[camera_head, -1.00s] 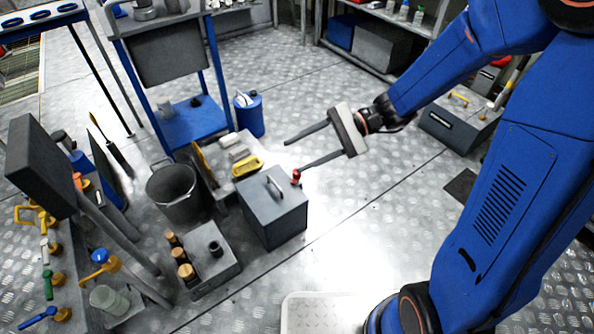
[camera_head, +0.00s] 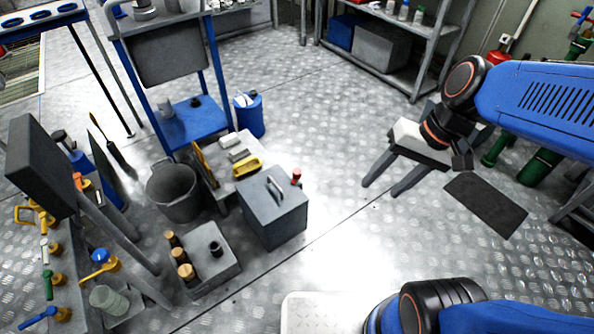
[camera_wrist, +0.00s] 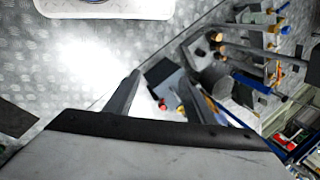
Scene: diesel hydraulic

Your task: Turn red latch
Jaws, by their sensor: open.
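A small red latch (camera_head: 296,176) stands at the right edge of a dark grey box (camera_head: 272,218) with a handle on its lid. In the wrist view the red piece (camera_wrist: 162,104) shows beside the grey box (camera_wrist: 166,78), between my fingers in the picture but well beyond them. My gripper (camera_head: 381,189) is to the right of the box in the head view, over the floor, with a clear gap to the latch. Its two fingers are apart and empty, and both show in the wrist view (camera_wrist: 159,72).
A yellow-handled item (camera_head: 247,166) and a grey bucket (camera_head: 175,192) stand left of the box. A dark mat (camera_head: 486,204) lies on the right. Floor between box and gripper is clear.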

